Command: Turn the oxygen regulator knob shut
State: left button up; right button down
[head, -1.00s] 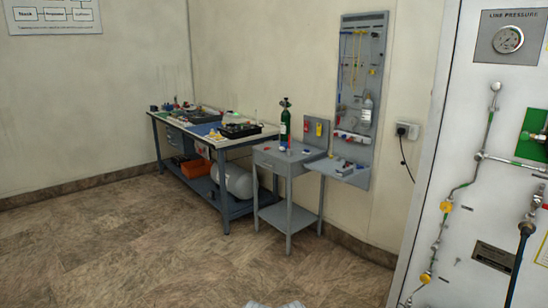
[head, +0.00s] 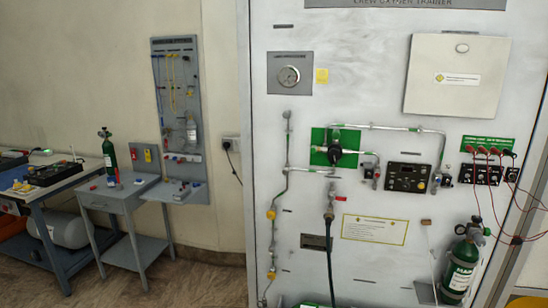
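The oxygen trainer panel (head: 380,190) is a tall white board filling the right half of the head view. A dark round regulator with a knob (head: 334,151) sits on a green plate (head: 318,135) at the panel's upper middle. It is too small to tell which way the knob is turned. Metal pipes run from it to the left and right, and a black hose (head: 330,255) hangs below. A pressure gauge (head: 288,76) is at the panel's upper left. Neither of my grippers is in view.
A green oxygen cylinder (head: 459,268) is at the panel's lower right, near red cables (head: 478,195). A grey side table (head: 118,195), a tool board (head: 178,95) and a workbench (head: 40,195) stand to the left. Some floor (head: 190,280) is clear.

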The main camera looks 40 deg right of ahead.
aim_at(334, 155)
jog(key=z, duration=1.65)
